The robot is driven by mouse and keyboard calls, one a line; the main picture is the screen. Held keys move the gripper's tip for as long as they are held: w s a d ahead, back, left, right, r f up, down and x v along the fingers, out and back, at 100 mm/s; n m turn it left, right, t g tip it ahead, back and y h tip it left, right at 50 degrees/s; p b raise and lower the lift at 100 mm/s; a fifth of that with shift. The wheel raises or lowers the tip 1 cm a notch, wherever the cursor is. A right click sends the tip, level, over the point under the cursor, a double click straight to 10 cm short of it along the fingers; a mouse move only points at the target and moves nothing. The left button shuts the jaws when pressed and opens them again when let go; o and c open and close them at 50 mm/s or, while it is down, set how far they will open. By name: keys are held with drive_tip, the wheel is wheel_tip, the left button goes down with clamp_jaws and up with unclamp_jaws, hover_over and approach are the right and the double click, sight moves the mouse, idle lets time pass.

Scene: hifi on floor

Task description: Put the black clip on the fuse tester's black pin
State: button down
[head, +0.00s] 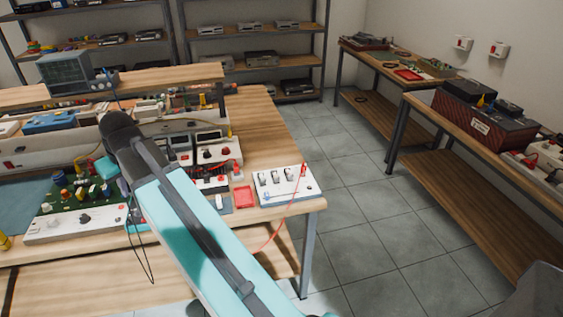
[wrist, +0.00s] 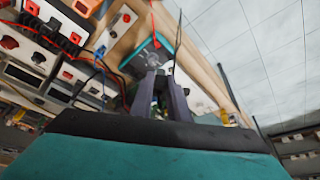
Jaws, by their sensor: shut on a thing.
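My gripper (wrist: 160,74) shows in the wrist view with its two dark fingers close together around a small dark piece, which I take to be the black clip; its shape is mostly hidden. A thin black lead rises from beside the fingertips. In the head view my arm hides the gripper, and a black lead hangs in a loop at the bench front. A white box (head: 268,196) with several upright dark parts on top stands at the bench's right end, with a red lead on it. It may be the fuse tester; I cannot make out a black pin.
A red tray (head: 244,197) lies left of the white box. A green circuit board (head: 80,197) and white instruments crowd the bench to the left. The wooden bench top (head: 262,135) is clear behind the white box. Tiled floor separates it from the right-hand benches.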

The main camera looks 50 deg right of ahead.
drive_tip(key=s+d+f+n+p, duration=0.1)
drive_tip(key=s+d+f+p, duration=0.15)
drive_tip(key=d, duration=0.75)
drive_tip(key=s+d+f+n+p, duration=0.1)
drive_tip(key=s+d, duration=0.2)
drive_tip(key=d, duration=0.7)
drive_tip(key=s+d+f+p, duration=0.1)
drive_tip(key=s+d, duration=0.2)
drive_tip(key=d, duration=0.8)
drive_tip(key=s+d+f+n+p, duration=0.1)
drive_tip(key=s+d+f+p, duration=0.1)
drive_tip(key=s+d, duration=0.8)
drive_tip(key=s+d+f+n+y+p, duration=0.1)
drive_tip(key=s+d+f+p, duration=0.1)
drive_tip(key=s+d, duration=0.8)
drive_tip(key=shift+s+d+f+y+p, duration=0.3)
drive_tip(key=shift+s+d+f, duration=0.15)
drive_tip(key=shift+s, duration=0.2)
drive_tip(key=shift+f, duration=0.25)
drive_tip(key=shift+f+b, duration=1.05)
drive_tip(key=shift+f, duration=1.7)
drive_tip(key=shift+b, duration=0.45)
